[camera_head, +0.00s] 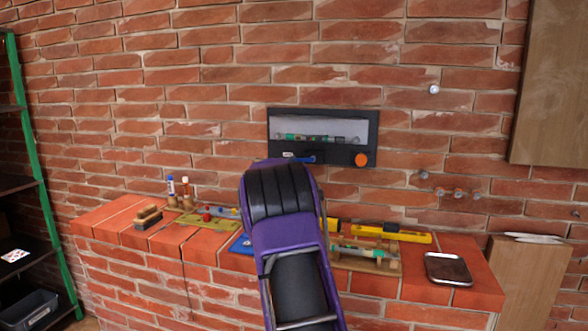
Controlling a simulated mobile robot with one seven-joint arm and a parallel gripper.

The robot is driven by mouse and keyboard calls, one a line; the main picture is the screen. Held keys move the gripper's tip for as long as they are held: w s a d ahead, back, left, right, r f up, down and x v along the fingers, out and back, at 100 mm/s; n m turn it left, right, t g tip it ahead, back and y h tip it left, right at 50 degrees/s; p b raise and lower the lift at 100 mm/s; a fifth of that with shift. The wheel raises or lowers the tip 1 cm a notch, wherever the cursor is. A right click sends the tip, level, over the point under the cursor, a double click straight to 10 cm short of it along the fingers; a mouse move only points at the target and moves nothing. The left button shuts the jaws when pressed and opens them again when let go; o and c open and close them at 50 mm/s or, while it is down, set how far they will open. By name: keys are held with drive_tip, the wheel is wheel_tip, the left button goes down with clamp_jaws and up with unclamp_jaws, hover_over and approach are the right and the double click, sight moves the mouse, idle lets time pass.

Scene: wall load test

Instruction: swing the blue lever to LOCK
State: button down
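A dark rectangular wall panel (345,156) with a pale window is mounted on the brick wall at the centre. A blue lever (307,159) shows low on the panel, lying roughly level, partly behind my arm. An orange round knob (361,160) sits at the panel's lower right. LOCK lettering cannot be read at this size. My purple and black arm rises from the bottom centre and ends in front of the panel's lower left. My gripper's fingers are hidden behind the arm, so I cannot tell if they are open or touch the lever.
A brick ledge (474,293) below holds a brush (148,216), a yellow level (392,233), a wooden rack (367,262) and a metal tray (447,268). Green-framed shelving (38,165) stands left. A wooden cabinet (552,80) hangs at the upper right. The wall above the panel is clear.

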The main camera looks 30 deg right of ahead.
drive_tip(key=shift+r+m, duration=0.35)
drive_tip(key=shift+m, duration=0.35)
drive_tip(key=c, duration=0.8)
unclamp_jaws()
drive_tip(key=shift+o, duration=0.2)
drive_tip(key=v, duration=1.7)
drive_tip(key=shift+a, duration=0.25)
drive_tip(key=shift+s, duration=0.15)
